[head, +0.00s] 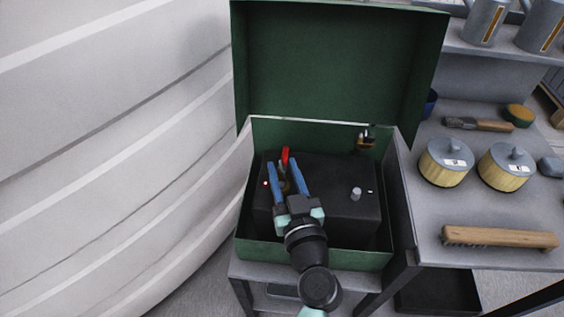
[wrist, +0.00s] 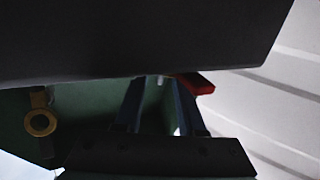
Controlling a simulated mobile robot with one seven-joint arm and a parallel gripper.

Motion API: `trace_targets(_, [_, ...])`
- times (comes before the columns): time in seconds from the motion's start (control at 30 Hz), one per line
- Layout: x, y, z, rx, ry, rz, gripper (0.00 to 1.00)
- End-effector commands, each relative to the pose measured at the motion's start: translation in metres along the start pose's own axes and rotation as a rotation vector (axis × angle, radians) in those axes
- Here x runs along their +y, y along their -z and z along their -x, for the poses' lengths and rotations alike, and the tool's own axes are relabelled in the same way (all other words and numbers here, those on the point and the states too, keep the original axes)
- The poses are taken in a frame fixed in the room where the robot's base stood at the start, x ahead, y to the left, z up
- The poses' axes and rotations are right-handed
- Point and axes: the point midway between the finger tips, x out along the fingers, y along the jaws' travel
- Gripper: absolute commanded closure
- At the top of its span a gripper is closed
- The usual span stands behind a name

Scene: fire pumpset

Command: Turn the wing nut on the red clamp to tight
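The red clamp (head: 285,155) shows as a small upright red piece over the left part of a black battery (head: 330,200) in the head view. In the wrist view its red end (wrist: 197,84) shows by one fingertip. My gripper (head: 284,165) reaches in from the front with its two blue fingers apart, just in front of the red piece. A small brownish part (head: 285,184) shows between the fingers; I cannot tell whether it is the wing nut. The wrist view also shows the fingers (wrist: 160,92) apart, with a dark body covering the top of the picture.
The battery sits in a green box (head: 312,255) with its lid (head: 325,65) raised. A grey post (head: 356,194) stands on the battery's right part. A brass latch (head: 366,140) hangs at the back wall. A bench (head: 440,215) with brushes and tins stands right.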

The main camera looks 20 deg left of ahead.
Motion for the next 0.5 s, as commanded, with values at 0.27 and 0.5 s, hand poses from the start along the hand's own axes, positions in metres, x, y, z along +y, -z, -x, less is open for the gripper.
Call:
trace_targets(0.27, [0.000, 0.000, -0.018, -0.001, -0.001, 0.001, 0.61])
trace_targets(0.5, [0.000, 0.000, -0.018, -0.001, -0.001, 0.001, 0.63])
